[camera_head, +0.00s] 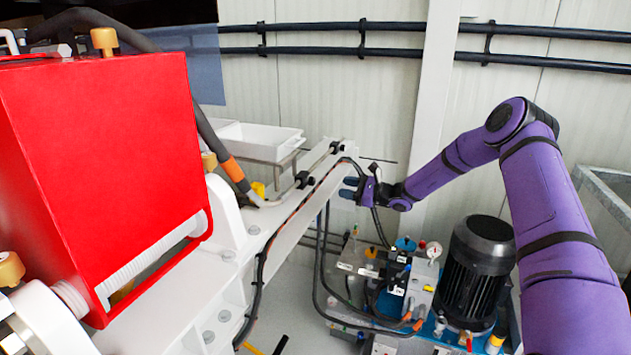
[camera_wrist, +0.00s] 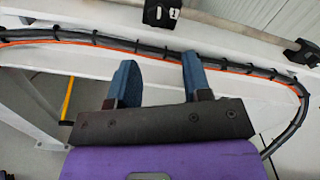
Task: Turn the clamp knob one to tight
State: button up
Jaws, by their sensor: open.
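A black clamp (camera_wrist: 160,12) with a small white tag sits on the rail at the top of the wrist view, partly cut off by the frame edge. A second black clamp (camera_wrist: 301,51) sits farther right on the same rail. Two small black clamps also show in the head view, a nearer one (camera_head: 304,179) and a farther one (camera_head: 336,148). I cannot tell for sure which is knob one. My gripper (camera_wrist: 158,76), with blue fingers, is open and empty. It is beside the white beam, apart from the clamps. It also shows in the head view (camera_head: 350,188).
A black and orange cable (camera_wrist: 90,40) runs along the white beam (camera_head: 285,245) close to my fingertips. A red pump housing (camera_head: 105,150) fills the left. A black motor (camera_head: 477,265) and hydraulic unit stand below my arm. White trays (camera_head: 262,140) lie behind.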

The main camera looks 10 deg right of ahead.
aim_at(314, 182)
jog(key=x, duration=1)
jog(key=shift+w+a, duration=0.15)
jog(key=shift+a, duration=0.15)
jog(key=c, duration=0.7)
jog(key=shift+o, duration=0.2)
jog(key=shift+m, duration=0.3)
jog(key=m, duration=0.2)
jog(key=shift+m, duration=2.2)
